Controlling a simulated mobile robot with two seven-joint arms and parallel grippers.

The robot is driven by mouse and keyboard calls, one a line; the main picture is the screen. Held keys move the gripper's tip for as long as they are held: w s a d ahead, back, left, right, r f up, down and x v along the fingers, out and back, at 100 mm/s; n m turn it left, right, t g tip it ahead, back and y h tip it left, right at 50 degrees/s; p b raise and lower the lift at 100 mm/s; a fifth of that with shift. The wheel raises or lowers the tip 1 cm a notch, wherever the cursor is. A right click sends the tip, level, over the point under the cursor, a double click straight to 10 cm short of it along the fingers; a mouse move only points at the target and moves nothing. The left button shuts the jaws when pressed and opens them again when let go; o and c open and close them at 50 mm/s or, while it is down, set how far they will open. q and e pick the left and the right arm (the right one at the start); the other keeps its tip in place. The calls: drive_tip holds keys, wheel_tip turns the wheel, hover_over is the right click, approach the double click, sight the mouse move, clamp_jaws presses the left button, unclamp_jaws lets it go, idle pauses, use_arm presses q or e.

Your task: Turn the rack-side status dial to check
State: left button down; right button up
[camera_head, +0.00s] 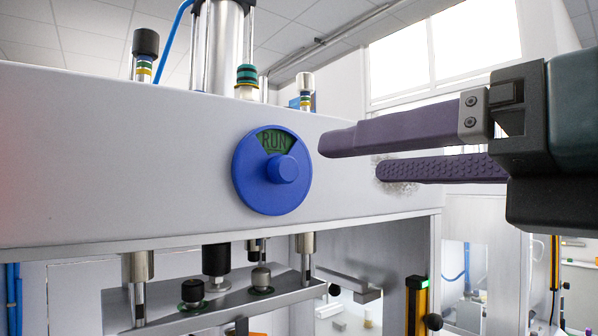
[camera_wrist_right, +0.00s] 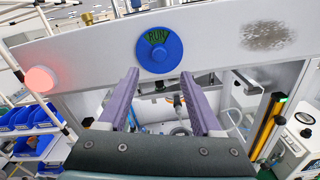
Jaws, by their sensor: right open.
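The status dial (camera_head: 262,195) is a round blue disc with a raised blue knob (camera_head: 287,169) at its centre. It is mounted on the front of a light grey press beam, and its window shows "RUN" on green. My right gripper (camera_head: 348,160) comes in from the right with two purple fingers, open and empty, to the right of the dial and apart from it. In the right wrist view the dial (camera_wrist_right: 160,54) is beyond the fingertips, between and above them, with nothing between the fingers (camera_wrist_right: 162,85). My left gripper is not in view.
The grey beam (camera_head: 120,165) spans the view, with a scuffed patch (camera_wrist_right: 264,36) right of the dial. Metal rods and a plate (camera_head: 215,302) sit below it. A red glowing lamp (camera_wrist_right: 41,79) is at the beam's left. Blue bins (camera_wrist_right: 37,117) stand at lower left.

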sight(290, 167)
drive_tip(key=b+x, duration=0.3)
drive_tip(key=x, duration=0.6)
drive_tip(key=shift+w+a, duration=0.25)
drive_tip(key=shift+w, duration=0.05)
drive_tip(key=shift+c, duration=0.3)
clamp_jaws()
